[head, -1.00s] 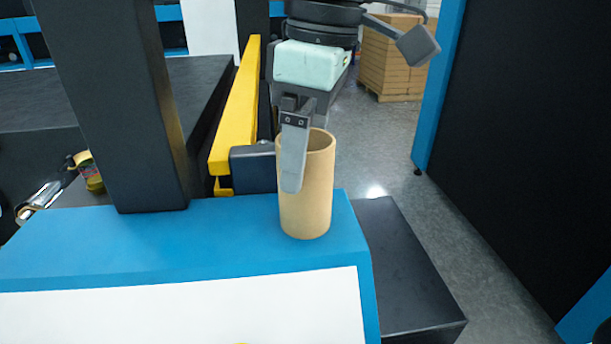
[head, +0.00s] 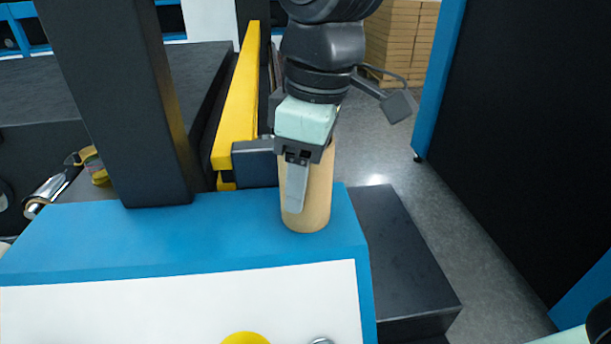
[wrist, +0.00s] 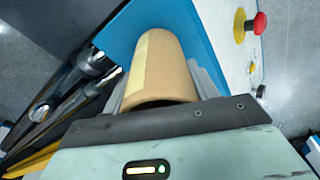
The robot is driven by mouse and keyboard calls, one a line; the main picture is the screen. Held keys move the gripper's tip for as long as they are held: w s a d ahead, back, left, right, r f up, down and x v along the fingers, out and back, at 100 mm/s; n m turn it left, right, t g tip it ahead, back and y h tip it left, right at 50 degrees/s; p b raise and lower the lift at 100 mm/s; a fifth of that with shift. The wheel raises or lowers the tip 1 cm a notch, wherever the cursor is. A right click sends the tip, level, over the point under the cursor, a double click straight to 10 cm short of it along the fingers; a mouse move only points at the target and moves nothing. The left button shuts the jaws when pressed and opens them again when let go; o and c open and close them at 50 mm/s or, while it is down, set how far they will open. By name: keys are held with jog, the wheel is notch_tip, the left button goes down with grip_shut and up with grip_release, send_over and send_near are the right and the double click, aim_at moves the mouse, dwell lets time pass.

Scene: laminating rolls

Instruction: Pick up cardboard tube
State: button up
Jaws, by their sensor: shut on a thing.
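The cardboard tube (head: 320,195) is a tan open cylinder standing upright near the right end of the blue machine top (head: 190,235). My gripper (head: 297,205) points down over it and is shut on it, with one finger across the near side of the tube. The gripper body hides most of the tube's upper rim in the head view. In the wrist view the tube (wrist: 165,65) lies between the two fingers, and a paler strip shows along its side. Its base appears to rest on the blue surface.
A black post (head: 120,100) rises to the left, with a yellow bar (head: 237,100) behind the tube. A dark step (head: 405,255) lies to the right, beside open grey floor. A red button (wrist: 259,23) on a yellow base shows in the wrist view.

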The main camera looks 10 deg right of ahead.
notch_tip(320, 180, up, 10)
jog(key=b, duration=0.2)
jog(key=shift+b, duration=0.3)
dwell(0.8)
